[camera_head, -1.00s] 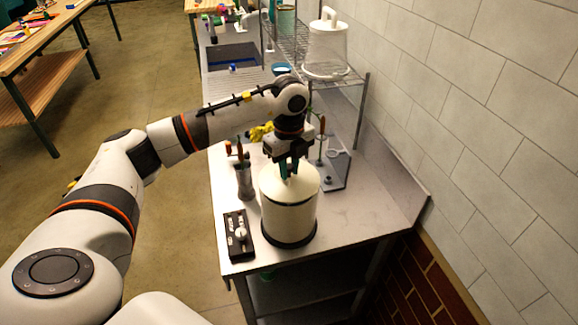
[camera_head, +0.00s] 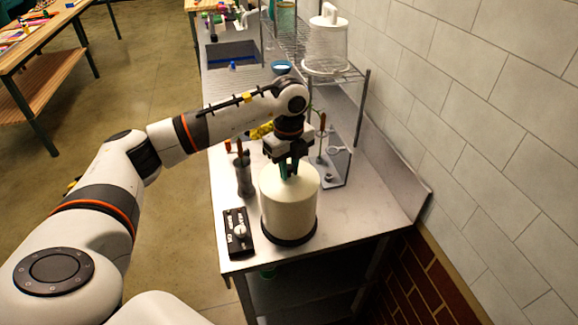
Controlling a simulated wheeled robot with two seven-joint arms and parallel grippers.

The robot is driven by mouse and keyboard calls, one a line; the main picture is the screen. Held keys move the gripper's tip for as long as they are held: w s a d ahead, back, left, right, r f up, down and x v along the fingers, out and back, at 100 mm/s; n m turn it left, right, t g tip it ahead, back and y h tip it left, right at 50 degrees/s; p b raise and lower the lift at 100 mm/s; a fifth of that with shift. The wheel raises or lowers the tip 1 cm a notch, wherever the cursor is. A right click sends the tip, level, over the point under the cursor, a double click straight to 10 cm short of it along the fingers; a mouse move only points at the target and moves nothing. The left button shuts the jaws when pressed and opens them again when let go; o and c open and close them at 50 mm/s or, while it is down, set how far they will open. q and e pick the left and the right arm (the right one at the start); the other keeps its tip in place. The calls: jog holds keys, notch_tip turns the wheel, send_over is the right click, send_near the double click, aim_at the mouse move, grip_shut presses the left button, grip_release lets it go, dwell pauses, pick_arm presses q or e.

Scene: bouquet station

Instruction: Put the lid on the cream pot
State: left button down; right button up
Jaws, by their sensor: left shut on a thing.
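The cream pot (camera_head: 288,220) stands upright near the front end of the steel counter, with a dark band around its foot. The cream domed lid (camera_head: 273,183) sits level on top of it, and I see no gap between lid and pot. My left gripper (camera_head: 289,169) points down from above and is shut on the lid's knob, which the fingers mostly hide. My right gripper is not in view.
A dark block with a pale knob (camera_head: 239,232) lies left of the pot, and a grey tool holder (camera_head: 244,178) stands behind it. A grey stand (camera_head: 337,165) is behind right. A wire shelf (camera_head: 338,75) and tiled wall bound the right side.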

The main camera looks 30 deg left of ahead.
pick_arm(q)
jog(key=c, duration=1.1)
grip_release()
jog(key=shift+f, duration=0.1)
jog(key=shift+c, duration=0.2)
notch_tip(320, 180, up, 12)
jog(key=b, duration=0.2)
jog(key=shift+d, duration=0.1)
